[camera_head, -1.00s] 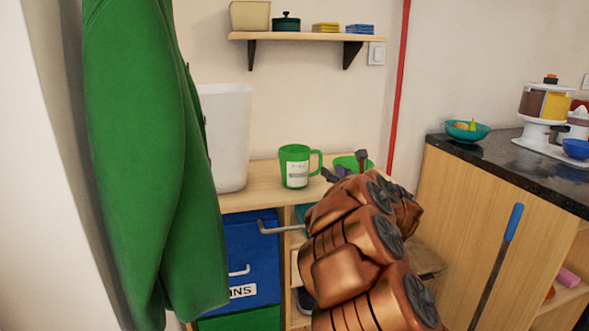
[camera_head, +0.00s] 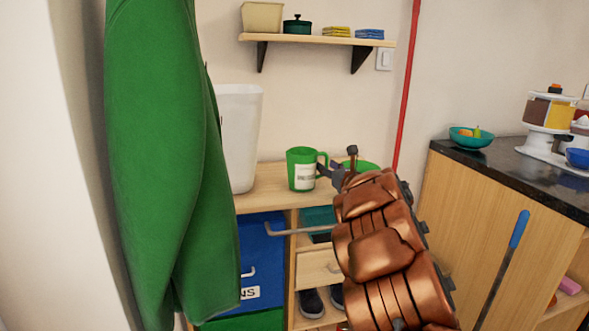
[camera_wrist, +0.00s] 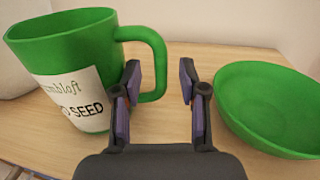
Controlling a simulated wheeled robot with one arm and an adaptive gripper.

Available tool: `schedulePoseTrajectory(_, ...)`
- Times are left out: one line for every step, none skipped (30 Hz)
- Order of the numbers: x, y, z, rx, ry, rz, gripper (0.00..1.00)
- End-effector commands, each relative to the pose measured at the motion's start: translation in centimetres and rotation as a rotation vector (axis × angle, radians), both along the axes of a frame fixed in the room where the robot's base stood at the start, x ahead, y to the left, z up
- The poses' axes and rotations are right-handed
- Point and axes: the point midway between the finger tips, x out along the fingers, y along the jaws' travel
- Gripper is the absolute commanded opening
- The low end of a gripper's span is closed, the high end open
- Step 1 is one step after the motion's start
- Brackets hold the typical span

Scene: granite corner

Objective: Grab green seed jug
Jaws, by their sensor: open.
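The green seed jug (camera_head: 302,169) stands upright on the wooden cabinet top, with a white label and its handle on the right. In the wrist view the jug (camera_wrist: 75,50) is at the left, and its label reads "SEED" in part. My gripper (camera_head: 340,166) is just right of the jug, close to the handle. In the wrist view my gripper (camera_wrist: 160,85) is open. I cannot tell whether the left finger touches the handle.
A green bowl (camera_wrist: 270,105) is close to the right finger. A tall white bin (camera_head: 240,135) stands left of the jug, and a green coat (camera_head: 165,150) hangs at the left. A blue drawer (camera_head: 261,260) is below. A shelf (camera_head: 315,40) is above.

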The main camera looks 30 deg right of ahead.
Motion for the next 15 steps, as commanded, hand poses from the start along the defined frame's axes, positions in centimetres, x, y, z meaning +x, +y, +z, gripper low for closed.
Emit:
schedulePoseTrajectory(-0.02, -0.07, -0.01, 0.001, 0.0, -0.001, 0.42)
schedulePoseTrajectory(-0.04, -0.09, -0.01, 0.001, 0.0, -0.001, 0.42)
schedulePoseTrajectory(-0.05, -0.09, -0.02, 0.001, 0.0, -0.001, 0.42)
schedulePoseTrajectory(-0.05, -0.07, -0.02, 0.001, 0.0, -0.001, 0.42)
schedulePoseTrajectory(-0.03, -0.06, -0.04, 0.001, 0.001, -0.001, 0.42)
schedulePoseTrajectory(0.0, -0.01, -0.06, 0.0, 0.001, -0.001, 0.38)
schedulePoseTrajectory(0.03, 0.04, -0.07, 0.0, 0.001, -0.001, 0.35)
schedulePoseTrajectory(0.06, 0.09, -0.08, -0.001, 0.002, -0.001, 0.32)
schedulePoseTrajectory(0.11, 0.15, -0.11, -0.001, 0.003, -0.001, 0.28)
schedulePoseTrajectory(0.16, 0.22, -0.11, -0.002, 0.003, -0.001, 0.25)
schedulePoseTrajectory(0.2, 0.3, -0.12, -0.003, 0.004, -0.001, 0.22)
schedulePoseTrajectory(0.27, 0.38, -0.15, -0.004, 0.004, -0.001, 0.17)
schedulePoseTrajectory(0.33, 0.46, -0.17, -0.004, 0.005, -0.001, 0.14)
schedulePoseTrajectory(0.37, 0.53, -0.18, -0.005, 0.006, -0.001, 0.11)
schedulePoseTrajectory(0.45, 0.63, -0.2, -0.006, 0.006, -0.001, 0.07)
